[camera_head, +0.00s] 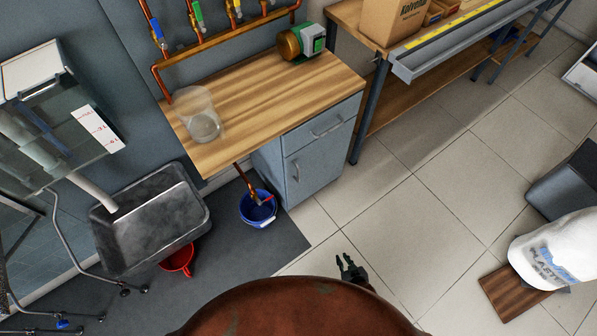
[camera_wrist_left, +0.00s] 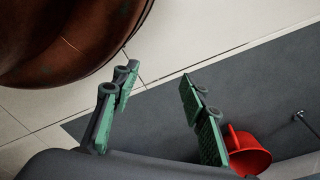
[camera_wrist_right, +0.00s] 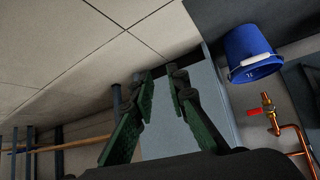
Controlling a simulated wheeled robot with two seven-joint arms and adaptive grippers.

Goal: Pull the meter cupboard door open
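The grey-blue meter cupboard (camera_head: 275,160) stands under a wooden worktop, with a drawer (camera_head: 335,118) above its door (camera_head: 325,165). The door looks shut and has a small upright handle (camera_head: 296,171) near its left edge. My right gripper (camera_head: 350,262) is in front of the cupboard, apart from it, over the floor tiles. In the right wrist view its fingers (camera_wrist_right: 160,73) are partly open and empty, with a blue-grey panel, seemingly the cupboard, behind them. My left gripper (camera_wrist_left: 160,80) is open and empty over the floor; it is not visible in the head view.
A blue bucket (camera_head: 258,208) stands left of the cupboard. A grey sink (camera_head: 150,220) and red bucket (camera_head: 178,259) are further left. A workbench (camera_head: 345,15) stands to the right. A white sack (camera_head: 550,250) lies at far right. The tiles before the cupboard are clear.

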